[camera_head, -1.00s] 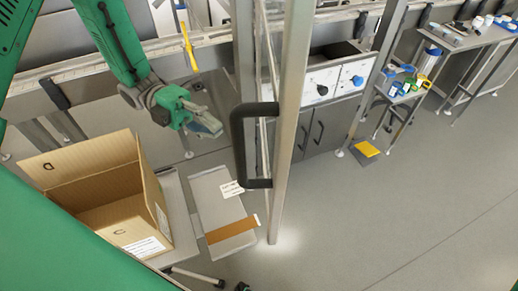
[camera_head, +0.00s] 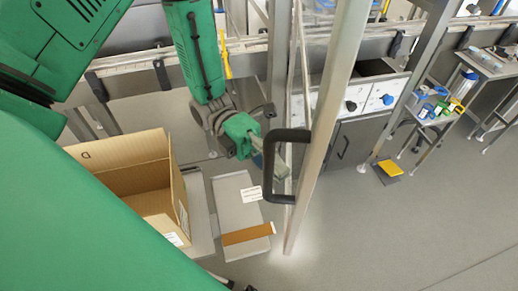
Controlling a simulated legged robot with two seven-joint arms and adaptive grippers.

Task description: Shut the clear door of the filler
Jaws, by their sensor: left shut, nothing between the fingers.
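The clear door of the filler stands open, seen nearly edge-on in the head view, with a metal frame post (camera_head: 325,125) and a black handle (camera_head: 268,172). My left gripper (camera_head: 275,168) is shut and empty. Its green wrist is just left of the door, and its fingers reach toward the door's edge, overlapping the handle's loop in the picture. I cannot tell whether the fingers touch the handle or the door. My right gripper is not in view.
An open cardboard box (camera_head: 125,155) stands at the lower left on a grey surface. A grey flat panel with a brown strip (camera_head: 247,234) lies beside it. Cabinets with blue and black knobs (camera_head: 388,99) and a side table with bottles (camera_head: 433,106) stand behind.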

